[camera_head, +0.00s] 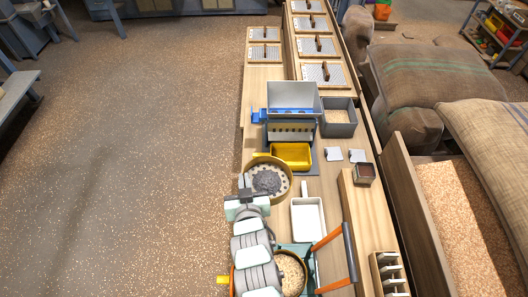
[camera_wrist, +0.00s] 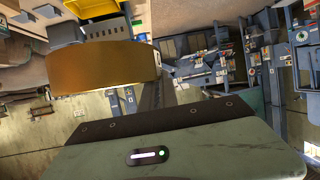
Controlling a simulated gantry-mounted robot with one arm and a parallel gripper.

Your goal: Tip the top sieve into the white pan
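The top sieve (camera_head: 287,190), a round wooden-rimmed sieve with a dark grey heap and lighter bits inside, is at my gripper (camera_head: 251,194). Its orange-brown rim also shows in the wrist view (camera_wrist: 105,68), above the gripper body. It appears held clear of the bench, roughly level, with its contents inside. My fingertips are hidden, but the gripper appears shut on the rim. The white pan (camera_head: 308,219), rectangular and apparently empty, sits on the bench right of and nearer than the sieve. Another round sieve (camera_head: 303,282) with tan grain stands at the near end, partly behind my arm.
A yellow tray (camera_head: 291,155) lies under the grey-and-blue machine (camera_head: 292,105) beyond the sieve. A grey bin (camera_head: 339,117) stands right of it. An orange-armed frame with a grey bar (camera_head: 349,252) rises right of the near sieve. Open floor lies left.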

